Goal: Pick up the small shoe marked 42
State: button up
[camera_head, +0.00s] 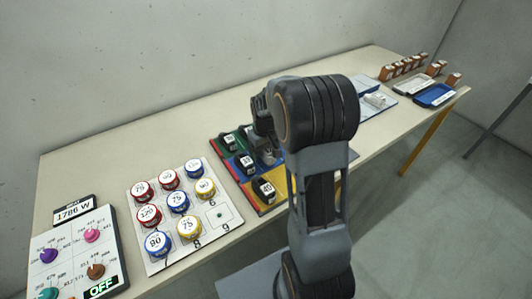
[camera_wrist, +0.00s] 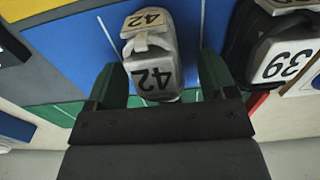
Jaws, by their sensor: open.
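The small shoe marked 42 (camera_wrist: 150,62) is light grey, with black 42 labels, and sits on a blue strip (camera_wrist: 75,55) of the coloured mat in the wrist view. My gripper (camera_wrist: 160,62) is open, with one dark green finger on each side of the shoe. The shoe lies between the fingers; I cannot tell whether either finger touches it. In the head view my arm hides most of my gripper and much of the mat around it.
A black shoe marked 39 (camera_wrist: 284,58) stands close to the right finger. In the head view, a board of numbered round caps (camera_head: 150,250) and a knob panel (camera_head: 75,262) are at left. A blue tray (camera_head: 434,95) and several brown items are at the far right.

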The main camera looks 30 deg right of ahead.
jog(key=c, duration=1)
